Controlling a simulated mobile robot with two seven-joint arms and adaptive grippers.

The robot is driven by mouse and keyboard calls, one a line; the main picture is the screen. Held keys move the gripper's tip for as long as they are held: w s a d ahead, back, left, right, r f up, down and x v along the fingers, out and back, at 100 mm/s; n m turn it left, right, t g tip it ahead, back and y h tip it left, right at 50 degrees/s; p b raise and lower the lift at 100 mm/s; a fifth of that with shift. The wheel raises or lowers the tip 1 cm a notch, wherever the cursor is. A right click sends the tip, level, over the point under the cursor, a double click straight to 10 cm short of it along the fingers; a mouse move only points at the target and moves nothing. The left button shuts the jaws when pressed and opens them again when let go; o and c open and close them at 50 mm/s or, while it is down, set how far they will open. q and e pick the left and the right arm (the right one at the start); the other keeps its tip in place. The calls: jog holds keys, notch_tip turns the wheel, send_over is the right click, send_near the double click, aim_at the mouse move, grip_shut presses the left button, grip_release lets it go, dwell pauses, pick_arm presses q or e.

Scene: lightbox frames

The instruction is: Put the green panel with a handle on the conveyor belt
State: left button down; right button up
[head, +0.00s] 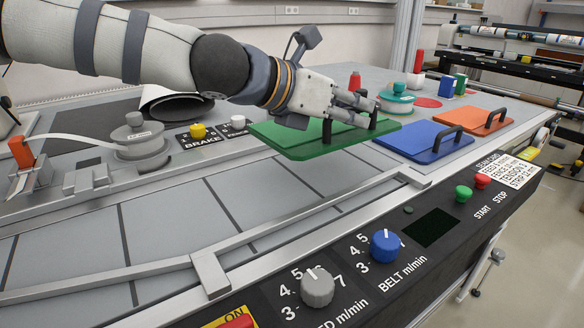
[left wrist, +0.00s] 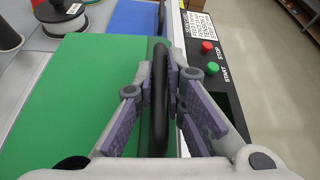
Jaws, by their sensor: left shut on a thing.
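The green panel (head: 305,146) has a black handle (head: 327,131). My left gripper (head: 350,108) is shut on that handle. In the left wrist view, the fingers (left wrist: 165,82) close on both sides of the black handle bar (left wrist: 158,110), with the green panel (left wrist: 70,100) beneath and to the left. The panel is roughly level and appears raised over the right end of the grey conveyor belt (head: 150,228); I cannot tell whether any edge touches. The belt has dark cross lines and its nearer stretch is empty. My right gripper is not in view.
A blue panel (head: 405,142) and an orange panel (head: 470,124), both with black handles, lie to the right. A metal guide rail (head: 300,205) runs along the belt's front, beside the control panel with blue (head: 384,246) and grey knobs. A grey spool (head: 138,140) stands left.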

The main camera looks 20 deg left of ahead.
pick_arm(q)
jog(key=a, duration=0.2)
jog(key=s+a, duration=0.1)
jog(key=shift+a+f, duration=0.1)
jog(key=shift+f, duration=0.25)
jog(key=a+f, duration=0.1)
jog(key=f, duration=0.1)
jog(key=a+f, duration=0.1)
jog(key=f, duration=0.1)
jog(key=a+f, duration=0.1)
jog(key=a, duration=0.1)
jog(key=shift+s+f+b, duration=0.35)
jog(key=shift+s+f, duration=0.05)
notch_tip(320, 180, down, 4)
jog(key=shift+s+b, duration=0.15)
jog(key=shift+b, duration=0.6)
jog(key=shift+r, duration=0.35)
jog(key=shift+f, duration=0.15)
jog(key=c, duration=1.7)
grip_release()
jog(key=shift+a, duration=0.1)
jog(key=shift+o, duration=0.2)
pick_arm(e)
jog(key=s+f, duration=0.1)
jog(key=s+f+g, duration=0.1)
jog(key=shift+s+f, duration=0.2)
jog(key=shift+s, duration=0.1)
